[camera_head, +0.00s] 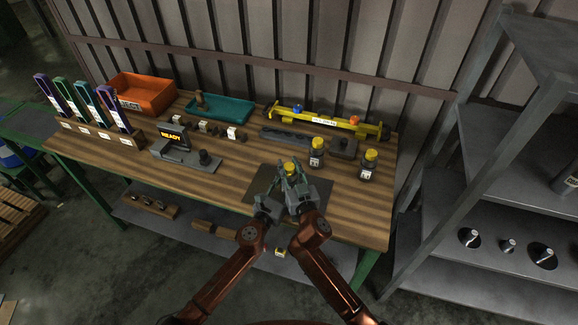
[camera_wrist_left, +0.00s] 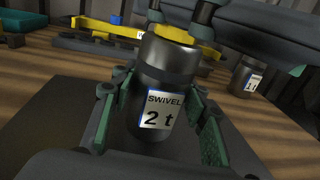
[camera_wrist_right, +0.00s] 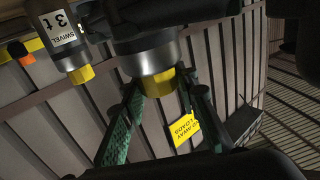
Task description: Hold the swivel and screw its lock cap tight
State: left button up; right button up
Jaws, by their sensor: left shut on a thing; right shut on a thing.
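The swivel (camera_wrist_left: 152,72) is a dark cylinder labelled "SWIVEL 2 t". It stands roughly upright over the dark mat (camera_head: 258,187). My left gripper (camera_wrist_left: 160,92) is shut on its body, green pads on both sides. Its yellow lock cap (camera_wrist_left: 176,34) is on top and also shows in the head view (camera_head: 290,167) and the right wrist view (camera_wrist_right: 158,84). My right gripper (camera_wrist_right: 162,92) is shut on the cap from above. The thread under the cap is hidden, so I cannot tell how tight it sits.
Two more yellow-capped swivels (camera_head: 316,153) (camera_head: 369,165) stand to the right. A yellow beam (camera_head: 330,119) lies behind them. A READY stand (camera_head: 185,156), teal tray (camera_head: 222,112) and orange bin (camera_head: 145,92) are to the left. A grey shelf (camera_head: 478,212) stands at the right.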

aim_at(289, 166)
jog(key=shift+r+m+h, duration=0.1)
jog(key=shift+m+h, duration=0.5)
jog(key=shift+h, duration=0.3)
jog(key=shift+d+m+t+h, duration=0.1)
jog(key=shift+m+t+h, duration=0.2)
jog(key=shift+h, duration=0.1)
jog(key=o, duration=1.2)
notch_tip(289, 166, up, 10)
jog(key=shift+f, duration=0.1)
